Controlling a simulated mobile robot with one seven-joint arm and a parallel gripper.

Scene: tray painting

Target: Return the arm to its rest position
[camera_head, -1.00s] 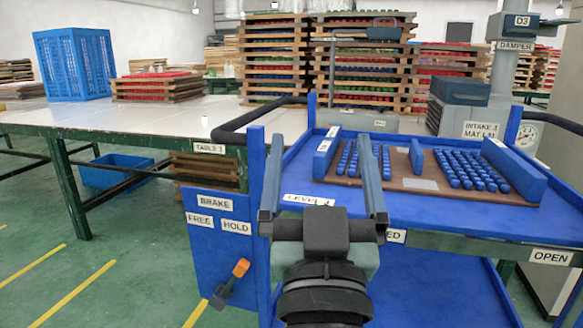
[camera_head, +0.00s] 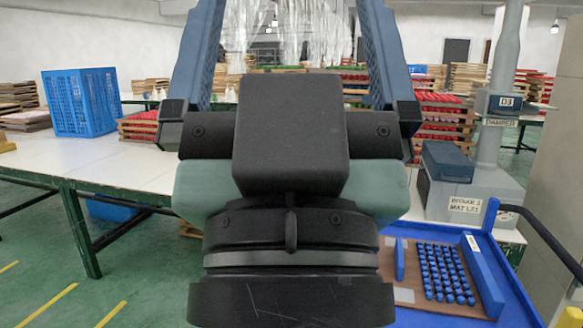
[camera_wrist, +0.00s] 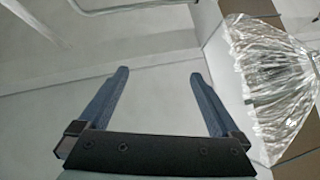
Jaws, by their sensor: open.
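My gripper (camera_head: 290,15) fills the upper middle of the head view, raised and pointing up, close to the camera. Its two blue-grey fingers stand wide apart, with nothing held between them. In the wrist view the gripper (camera_wrist: 158,73) is also open and empty, with a pale, plain surface behind it. The arm's wrist hides much of the table and the left part of the blue cart.
The blue cart (camera_head: 520,295) holds a board with blue pieces (camera_head: 445,272) at the lower right. A white table (camera_head: 90,165) carries a blue crate (camera_head: 82,100). The damper post (camera_head: 503,60) stands right. Clear plastic (camera_wrist: 270,80) hangs to the right in the wrist view.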

